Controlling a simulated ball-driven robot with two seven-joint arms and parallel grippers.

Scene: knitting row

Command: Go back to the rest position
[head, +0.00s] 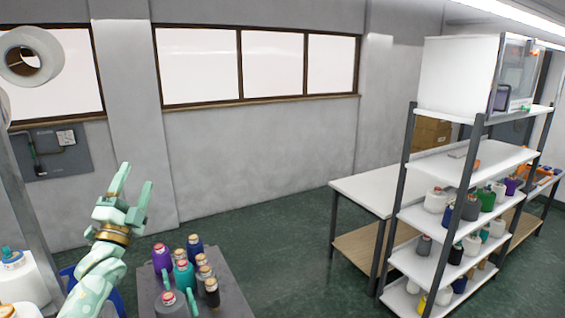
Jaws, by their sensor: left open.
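My left gripper (136,176) is at the left of the head view, pale green with a brass-coloured wrist ring. Its two fingers point up and stand apart, with nothing between them. It is in the air to the left of a grey table (232,290) that holds several yarn cones. Two pale green tips (180,300) show near the bottom edge among the cones. They look like fingers of my right gripper, but the rest of it is hidden, and I cannot tell its state.
A purple cone (161,258) and a teal cone (184,274) stand on the grey table. A white cone (22,280) is at the lower left. A shelf rack (470,165) with several cones and a white worktable (375,188) stand at right. The green floor (285,235) between is clear.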

